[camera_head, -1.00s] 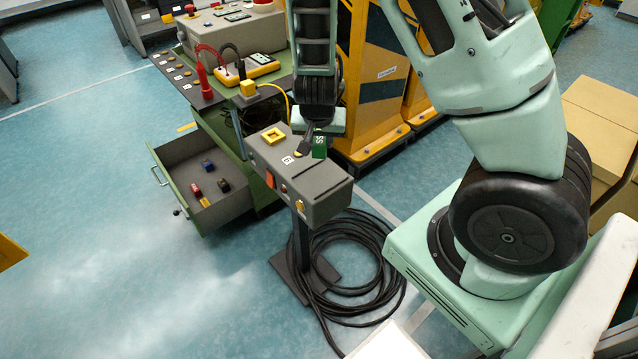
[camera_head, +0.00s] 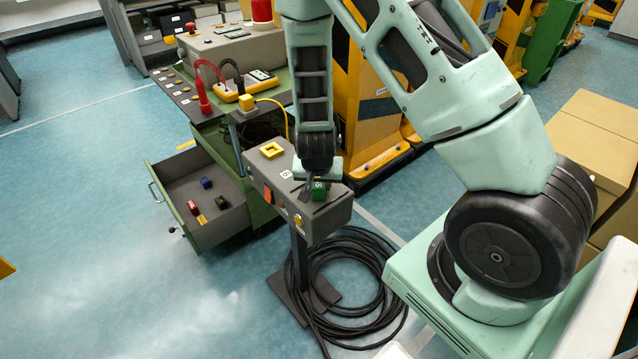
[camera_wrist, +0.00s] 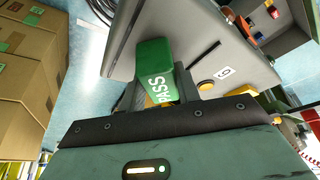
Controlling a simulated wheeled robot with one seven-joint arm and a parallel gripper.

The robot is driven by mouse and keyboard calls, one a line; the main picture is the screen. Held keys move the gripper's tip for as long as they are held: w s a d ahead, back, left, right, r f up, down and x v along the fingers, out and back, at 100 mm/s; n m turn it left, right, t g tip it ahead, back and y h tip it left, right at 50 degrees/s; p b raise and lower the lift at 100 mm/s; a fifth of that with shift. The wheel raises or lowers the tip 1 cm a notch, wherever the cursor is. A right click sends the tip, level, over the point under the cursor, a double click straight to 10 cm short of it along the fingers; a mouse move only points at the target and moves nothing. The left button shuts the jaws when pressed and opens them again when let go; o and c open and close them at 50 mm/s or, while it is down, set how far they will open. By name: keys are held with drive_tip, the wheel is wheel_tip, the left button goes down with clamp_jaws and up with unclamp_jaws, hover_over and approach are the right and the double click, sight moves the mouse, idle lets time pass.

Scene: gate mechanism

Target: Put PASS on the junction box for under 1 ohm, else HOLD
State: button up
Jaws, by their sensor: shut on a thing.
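The green PASS block (camera_head: 319,190) is held in my gripper (camera_head: 312,182), which is shut on it. Its white PASS lettering reads clearly in the wrist view (camera_wrist: 155,72). The block is at the top of the grey junction box (camera_head: 325,217), near its right end; I cannot tell whether it touches. The box also fills the middle of the wrist view (camera_wrist: 205,45). The yellow meter (camera_head: 246,94) lies on the bench with red and black leads; its reading is too small to make out. No HOLD lettering is legible.
An open drawer (camera_head: 212,230) at left holds several small coloured blocks. Coiled black cable (camera_head: 350,285) lies around the box's stand. Brown cartons (camera_head: 590,130) stand at right.

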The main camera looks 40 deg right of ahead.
drive_tip(key=shift+f, duration=0.1)
drive_tip(key=o, duration=1)
drive_tip(key=p+v, duration=0.3)
drive_tip(key=v, duration=0.9)
drive_tip(key=s+a+r+n+g+y, duration=0.1)
drive_tip(key=s+a+r+n+y, duration=0.25)
drive_tip(key=a, duration=0.45)
drive_tip(key=s+a+r+n+g+y, duration=0.1)
drive_tip(key=s+a+r+n+y, duration=0.2)
drive_tip(key=a, duration=0.6)
drive_tip(key=s+a+r+n+h, duration=0.1)
drive_tip(key=s+r+n, duration=0.2)
drive_tip(key=s, duration=0.1)
drive_tip(key=s+a+r+n+g, duration=0.1)
drive_tip(key=s+r+n, duration=0.2)
drive_tip(key=s, duration=0.2)
drive_tip(key=s+a+r+n+h, duration=0.1)
drive_tip(key=s+r+n, duration=0.2)
drive_tip(key=s+n, duration=0.1)
drive_tip(key=shift+s+a+h, duration=0.35)
